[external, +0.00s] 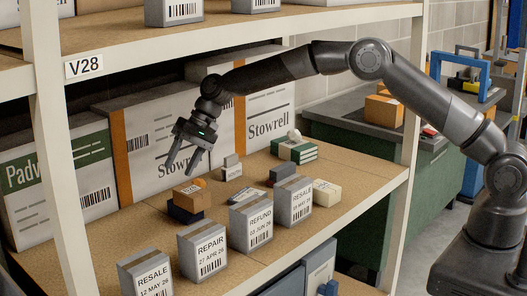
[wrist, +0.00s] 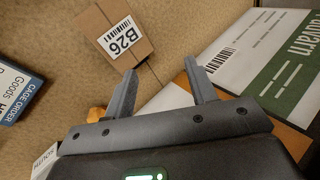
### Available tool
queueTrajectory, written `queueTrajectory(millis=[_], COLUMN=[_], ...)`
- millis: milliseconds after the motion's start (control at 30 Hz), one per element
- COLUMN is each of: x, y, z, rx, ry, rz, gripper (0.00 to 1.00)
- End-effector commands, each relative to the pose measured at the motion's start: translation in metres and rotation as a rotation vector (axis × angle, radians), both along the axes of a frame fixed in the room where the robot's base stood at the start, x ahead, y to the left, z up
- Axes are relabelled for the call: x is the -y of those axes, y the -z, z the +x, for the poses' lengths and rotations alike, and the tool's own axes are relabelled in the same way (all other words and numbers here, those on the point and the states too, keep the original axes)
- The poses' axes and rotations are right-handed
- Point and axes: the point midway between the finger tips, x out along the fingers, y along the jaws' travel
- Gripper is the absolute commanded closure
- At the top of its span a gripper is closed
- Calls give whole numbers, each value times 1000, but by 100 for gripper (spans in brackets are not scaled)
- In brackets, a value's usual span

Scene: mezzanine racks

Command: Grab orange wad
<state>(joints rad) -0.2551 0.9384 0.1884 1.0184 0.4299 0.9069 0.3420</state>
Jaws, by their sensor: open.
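A small orange lump, likely the orange wad (external: 200,183), shows at the top rear of a small cardboard box in the external view. In the wrist view an orange patch (wrist: 96,113) shows just left of my gripper's left finger, partly hidden by the gripper body. My gripper (external: 180,168) is open and empty, pointing down above and slightly left of the cardboard box. In the wrist view its two fingers (wrist: 160,68) are apart, with shelf surface and part of the box beyond them.
The cardboard box (external: 192,200), labelled B26 in the wrist view (wrist: 115,35), sits by a dark blue item (external: 184,214). Grey labelled boxes (external: 202,250) line the shelf front. Large Stowrell cartons (external: 160,145) stand behind. A shelf (external: 130,48) is overhead, with a white post (external: 58,150) at left.

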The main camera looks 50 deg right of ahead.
Motion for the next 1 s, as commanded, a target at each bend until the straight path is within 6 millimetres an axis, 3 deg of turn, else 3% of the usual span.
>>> queueTrajectory(millis=[33,100,200,300,433,700,1000], x=[44,92,141,166,170,152,137], y=[4,8,13,15,23,59,83], z=[19,35,47,52,54,59,60], rx=[-5,-15,-29,-35,-40,-38,-38], ry=[29,57,82,95,98,98,96], rz=[-27,-62,-99,-117,-123,-123,-122], gripper=[48,48,48,48,48,48,48])
